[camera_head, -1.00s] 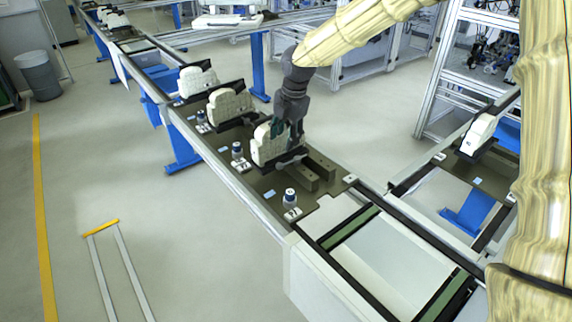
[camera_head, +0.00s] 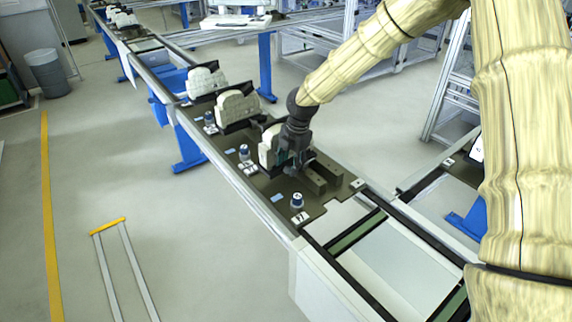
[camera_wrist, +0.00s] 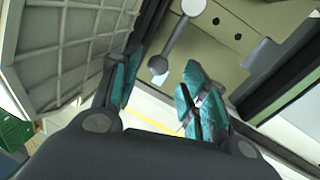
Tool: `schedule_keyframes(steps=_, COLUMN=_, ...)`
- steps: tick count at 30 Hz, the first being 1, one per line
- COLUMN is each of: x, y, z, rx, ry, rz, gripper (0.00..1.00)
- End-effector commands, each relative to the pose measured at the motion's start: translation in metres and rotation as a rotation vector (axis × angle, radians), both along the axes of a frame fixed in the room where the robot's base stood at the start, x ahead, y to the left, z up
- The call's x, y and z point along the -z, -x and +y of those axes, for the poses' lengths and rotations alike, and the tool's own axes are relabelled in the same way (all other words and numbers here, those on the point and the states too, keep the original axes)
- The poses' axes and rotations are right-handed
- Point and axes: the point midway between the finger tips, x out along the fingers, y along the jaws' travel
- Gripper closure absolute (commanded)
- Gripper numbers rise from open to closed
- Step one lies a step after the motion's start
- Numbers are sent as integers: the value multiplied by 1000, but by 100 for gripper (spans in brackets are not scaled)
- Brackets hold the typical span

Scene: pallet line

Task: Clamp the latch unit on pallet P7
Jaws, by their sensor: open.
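The nearest cream latch unit (camera_head: 268,148) stands upright in a dark fixture on the brown pallet (camera_head: 262,190) in the head view. My gripper (camera_head: 288,163) is at its right side, low over the pallet, and hides part of it. In the wrist view my gripper (camera_wrist: 160,88) is open, with teal fingertips apart. A metal lever with ball ends (camera_wrist: 176,38) shows beyond and between the fingertips; I cannot tell if either finger touches it. The ribbed pale surface (camera_wrist: 65,45) at left appears to be the latch unit. The pallet's number is not readable.
More cream units (camera_head: 236,107) stand farther up the line. The conveyor section (camera_head: 385,255) at lower right is clear.

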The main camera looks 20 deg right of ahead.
Motion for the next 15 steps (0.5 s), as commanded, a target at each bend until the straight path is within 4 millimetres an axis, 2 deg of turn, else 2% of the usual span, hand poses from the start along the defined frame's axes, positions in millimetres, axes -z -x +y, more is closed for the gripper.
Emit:
schedule_keyframes(steps=6, x=17, y=-3, z=3, rx=-2, ry=1, rz=1, gripper=56)
schedule_keyframes(steps=15, x=23, y=-4, z=4, rx=-3, ry=0, rz=0, gripper=56)
